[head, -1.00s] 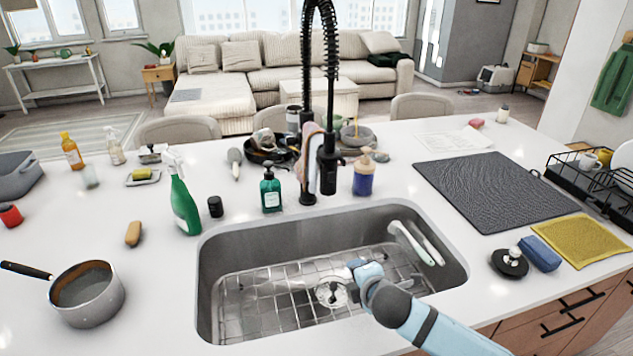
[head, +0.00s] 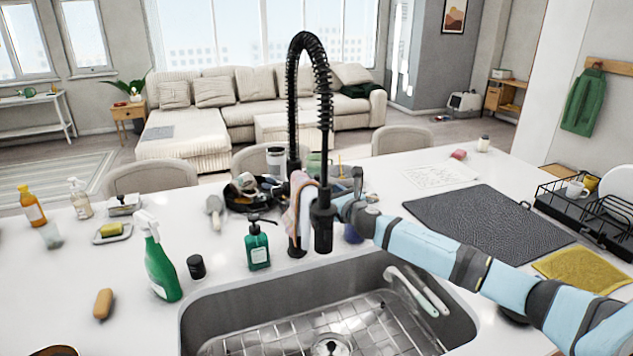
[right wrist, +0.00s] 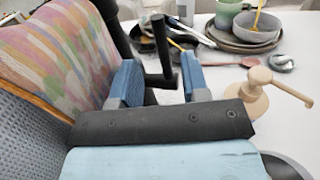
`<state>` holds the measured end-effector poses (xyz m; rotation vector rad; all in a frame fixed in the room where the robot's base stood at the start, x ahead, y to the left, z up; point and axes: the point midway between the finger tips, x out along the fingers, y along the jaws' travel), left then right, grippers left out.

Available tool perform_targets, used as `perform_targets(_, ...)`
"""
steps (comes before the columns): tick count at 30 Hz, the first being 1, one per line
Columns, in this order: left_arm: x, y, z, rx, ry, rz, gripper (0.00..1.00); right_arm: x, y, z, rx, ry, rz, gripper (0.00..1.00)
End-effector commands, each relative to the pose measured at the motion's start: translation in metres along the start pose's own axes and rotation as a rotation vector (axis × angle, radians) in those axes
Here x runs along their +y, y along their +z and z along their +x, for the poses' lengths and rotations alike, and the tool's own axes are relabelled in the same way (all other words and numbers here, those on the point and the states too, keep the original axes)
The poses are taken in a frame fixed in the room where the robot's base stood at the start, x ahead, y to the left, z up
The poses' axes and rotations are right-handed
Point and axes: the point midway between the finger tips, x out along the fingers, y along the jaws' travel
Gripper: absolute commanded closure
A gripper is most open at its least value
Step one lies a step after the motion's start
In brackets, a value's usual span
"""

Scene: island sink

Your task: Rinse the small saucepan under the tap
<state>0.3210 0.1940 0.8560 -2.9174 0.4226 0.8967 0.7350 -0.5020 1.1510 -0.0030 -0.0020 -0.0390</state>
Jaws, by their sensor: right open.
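The small saucepan (head: 55,351) shows only as a sliver of its rim at the bottom left edge of the head view; the rest is cut off. The black spring-neck tap (head: 322,218) stands at the back of the steel sink (head: 222,307), and no water is seen from its spout. My right gripper (head: 345,207) is beside the tap, partly hidden by the spout. In the right wrist view its blue fingers are apart, with a black tap lever (right wrist: 165,72) showing between them; I cannot tell whether they touch it. My left gripper is out of view.
A beige-topped pump (right wrist: 262,95) is close to my right gripper.

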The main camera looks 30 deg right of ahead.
Motion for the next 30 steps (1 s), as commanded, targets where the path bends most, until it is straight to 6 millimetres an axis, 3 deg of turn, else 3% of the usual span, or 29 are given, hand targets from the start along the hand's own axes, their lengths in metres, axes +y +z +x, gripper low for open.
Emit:
perform_targets(3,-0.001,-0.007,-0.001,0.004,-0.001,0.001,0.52,0.001,0.002,0.027,-0.001,-0.002,0.004,0.58)
perform_targets(10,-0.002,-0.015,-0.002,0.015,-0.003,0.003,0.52,0.000,0.000,0.062,0.000,-0.002,0.002,0.58)
perform_targets(23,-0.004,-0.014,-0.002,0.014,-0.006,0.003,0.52,0.000,-0.001,0.073,0.001,-0.001,0.001,0.58)
perform_targets(24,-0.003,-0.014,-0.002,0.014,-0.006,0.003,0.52,0.000,-0.001,0.073,0.001,-0.001,0.001,0.60)
perform_targets(29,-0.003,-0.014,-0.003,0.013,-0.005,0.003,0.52,0.000,-0.001,0.073,0.001,-0.001,0.001,0.97)
perform_targets(30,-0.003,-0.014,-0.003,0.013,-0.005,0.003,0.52,0.000,-0.001,0.073,0.001,0.000,0.001,1.00)
